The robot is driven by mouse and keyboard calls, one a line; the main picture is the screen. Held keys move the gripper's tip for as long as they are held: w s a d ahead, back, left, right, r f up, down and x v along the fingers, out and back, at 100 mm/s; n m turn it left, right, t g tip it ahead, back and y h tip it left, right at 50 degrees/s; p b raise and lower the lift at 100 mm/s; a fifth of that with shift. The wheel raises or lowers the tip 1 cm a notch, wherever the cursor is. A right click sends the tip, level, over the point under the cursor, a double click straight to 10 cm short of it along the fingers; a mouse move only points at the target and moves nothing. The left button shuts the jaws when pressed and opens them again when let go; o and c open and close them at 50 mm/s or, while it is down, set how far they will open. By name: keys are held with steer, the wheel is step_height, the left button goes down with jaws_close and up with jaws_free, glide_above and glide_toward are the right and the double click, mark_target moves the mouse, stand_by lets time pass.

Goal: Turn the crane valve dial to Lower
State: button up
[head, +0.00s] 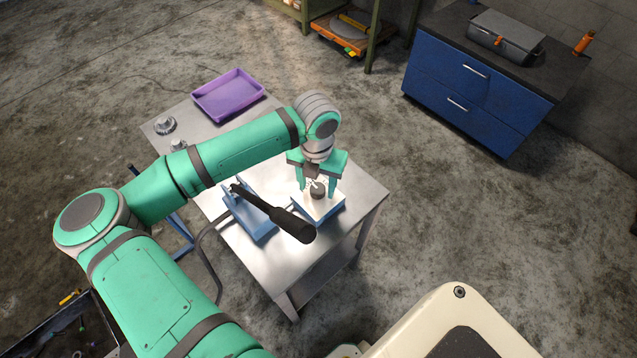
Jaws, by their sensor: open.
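The valve dial (319,194) is a small dark round knob on the white top of a blue box (325,214), which sits on the metal table. My gripper (318,187) points down right over the dial, its two green fingers apart on either side of it. It is open. I cannot tell whether the fingers touch the dial. The dial's marks and the way it points are too small to read, and my gripper partly hides it.
Left of the dial box, a long black handle (277,215) slopes over a blue base (257,225). A purple tray (228,95) and two small metal parts (165,126) lie at the table's far left. The steel table (362,188) is bare right of the box.

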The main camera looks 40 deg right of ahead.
steer(key=shift+d, duration=0.1)
steer(key=shift+c, duration=0.2)
steer(key=shift+s, duration=0.1)
steer(key=c, duration=1)
